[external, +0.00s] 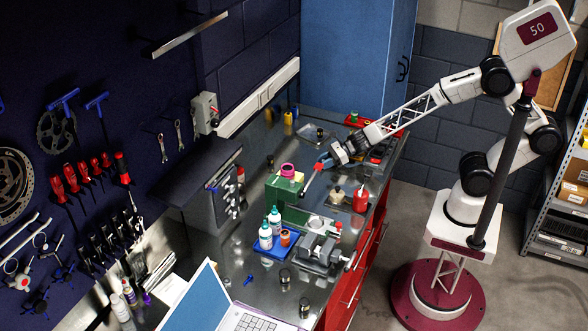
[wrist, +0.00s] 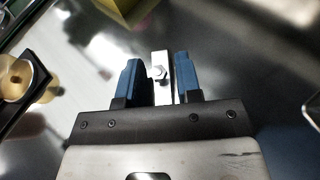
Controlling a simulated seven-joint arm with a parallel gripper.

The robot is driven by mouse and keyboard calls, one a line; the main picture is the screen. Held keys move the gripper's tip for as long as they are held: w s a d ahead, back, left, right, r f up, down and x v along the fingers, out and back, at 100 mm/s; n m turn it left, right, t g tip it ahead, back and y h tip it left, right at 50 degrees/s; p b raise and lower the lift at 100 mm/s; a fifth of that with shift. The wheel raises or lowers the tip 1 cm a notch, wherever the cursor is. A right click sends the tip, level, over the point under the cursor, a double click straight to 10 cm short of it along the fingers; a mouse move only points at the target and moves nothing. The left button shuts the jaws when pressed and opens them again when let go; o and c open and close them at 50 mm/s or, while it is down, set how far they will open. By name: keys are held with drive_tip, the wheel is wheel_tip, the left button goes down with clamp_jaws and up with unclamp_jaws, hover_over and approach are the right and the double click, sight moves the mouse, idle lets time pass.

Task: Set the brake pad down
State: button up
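My gripper (external: 324,162) is over the metal bench top, toward its far right part in the external view. In the wrist view its two blue fingers (wrist: 158,66) stand close on either side of a narrow silver metal piece with a bolt, which I take to be the brake pad (wrist: 160,68). The fingers appear shut on it. A blurred grey surface lies beyond the pad. The gap between pad and surface cannot be judged. In the external view the pad is too small to make out.
A green box (external: 283,190) with a pink-topped jar stands near the gripper. A red container (external: 361,199) stands to its right. A vise (external: 321,250) and a blue tray (external: 262,247) with bottles are nearer. A round beige object (wrist: 14,76) is at the wrist view's left.

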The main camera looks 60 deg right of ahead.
drive_tip(key=shift+o, duration=0.9)
drive_tip(key=shift+r, duration=0.2)
drive_tip(key=v, duration=1.2)
drive_tip(key=shift+f, duration=0.1)
